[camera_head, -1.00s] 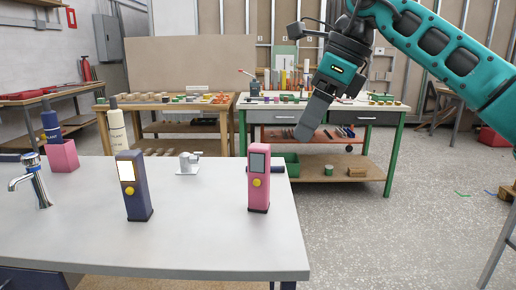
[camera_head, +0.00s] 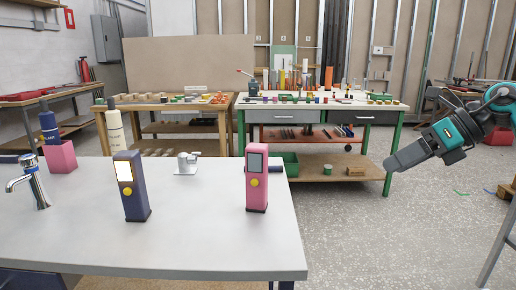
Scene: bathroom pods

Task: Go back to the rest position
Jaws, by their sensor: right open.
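My right gripper (camera_head: 393,164) is at the right side of the head view, over the open floor beside the white table. It points left and a little downward and holds nothing that I can see. The fingers show edge-on, so the gap between them is hard to see. It is well apart from the pink device (camera_head: 257,180) standing upright near the table's right edge. My left gripper is not in the picture.
The white table (camera_head: 205,235) also bears a dark blue device (camera_head: 131,188) with a lit screen, a chrome faucet (camera_head: 36,187), a pink box (camera_head: 61,156) and two bottles. A green-legged workbench (camera_head: 389,150) stands behind.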

